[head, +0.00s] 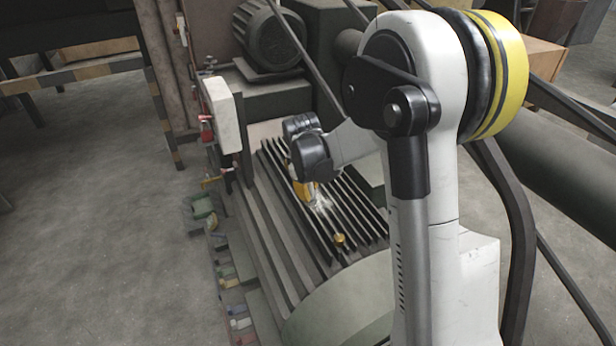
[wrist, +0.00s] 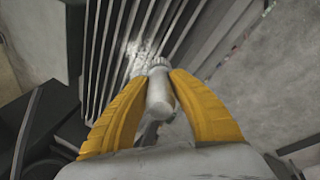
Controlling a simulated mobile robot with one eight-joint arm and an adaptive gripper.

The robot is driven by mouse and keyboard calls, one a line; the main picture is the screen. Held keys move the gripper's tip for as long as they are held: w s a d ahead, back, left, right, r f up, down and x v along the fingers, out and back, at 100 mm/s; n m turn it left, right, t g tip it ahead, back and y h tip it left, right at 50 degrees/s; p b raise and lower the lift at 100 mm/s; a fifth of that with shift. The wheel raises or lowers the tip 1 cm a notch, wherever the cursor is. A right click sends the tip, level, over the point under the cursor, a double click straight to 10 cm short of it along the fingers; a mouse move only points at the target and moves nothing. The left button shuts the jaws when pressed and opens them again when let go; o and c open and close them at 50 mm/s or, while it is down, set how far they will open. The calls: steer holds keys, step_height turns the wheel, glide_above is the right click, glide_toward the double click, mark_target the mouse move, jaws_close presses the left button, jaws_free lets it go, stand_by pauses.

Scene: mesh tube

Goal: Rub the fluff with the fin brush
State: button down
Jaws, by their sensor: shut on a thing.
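The fluff (head: 321,203) is a pale whitish patch on the dark metal fins, just below my gripper in the head view. In the wrist view the fluff (wrist: 137,50) lies between and over the fins, just ahead of the fingertips. My gripper (wrist: 160,84) has two yellow fingers shut on the fin brush (wrist: 159,92), which has a pale rounded handle. The brush's head end points at the fluff and seems to touch or nearly touch it; I cannot tell which. In the head view my gripper (head: 305,190) is mostly hidden behind my wrist, and the brush is not clear there.
The ribbed fins (head: 345,215) cover the top of a large machine. A small brass knob (head: 340,240) stands on the fins' near side. A white box (head: 221,112) stands at the left, and a motor (head: 268,38) behind. Open concrete floor (head: 100,220) lies left.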

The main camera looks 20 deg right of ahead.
mark_target(312, 203)
steer(key=shift+w+d+n+t, duration=0.3)
steer(key=shift+w+d+n, duration=0.35)
steer(key=shift+d, duration=0.1)
steer(key=shift+a+f+b, duration=0.15)
steer(key=shift+f+b, duration=0.2)
steer(key=shift+f, duration=0.1)
steer(key=shift+f+b, duration=1.6)
steer(key=shift+f, duration=0.9)
steer(key=shift+f+b, duration=0.5)
steer(key=shift+f, duration=0.1)
